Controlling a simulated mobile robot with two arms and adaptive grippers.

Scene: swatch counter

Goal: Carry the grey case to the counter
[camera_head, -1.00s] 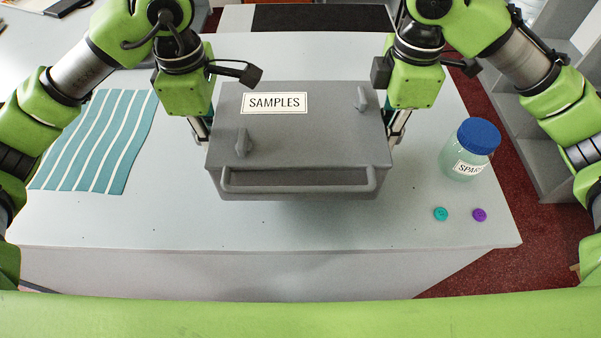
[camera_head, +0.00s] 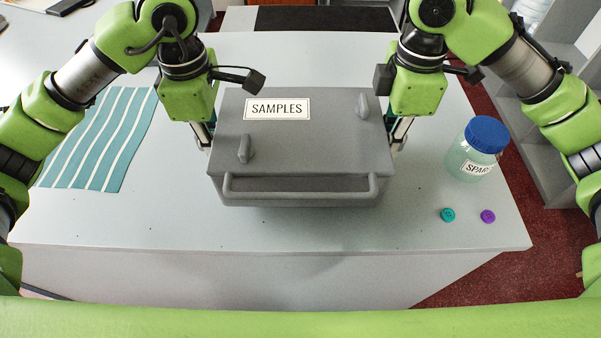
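The grey case (camera_head: 302,148), with a SAMPLES label, two latches and a front bar handle, is level over the middle of the pale counter (camera_head: 130,222). My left gripper (camera_head: 206,138) is at its left side and my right gripper (camera_head: 398,138) at its right side. Both point down and appear shut on the case's sides, though the case partly hides their fingertips. A soft shadow lies below the case's front; I cannot tell whether its underside touches the counter.
A teal striped cloth (camera_head: 100,138) lies at the left. A blue-lidded jar (camera_head: 472,158) stands right of the case, with a teal button (camera_head: 448,215) and a purple button (camera_head: 488,216) before it. A dark mat (camera_head: 325,18) is at the back. The counter's front strip is clear.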

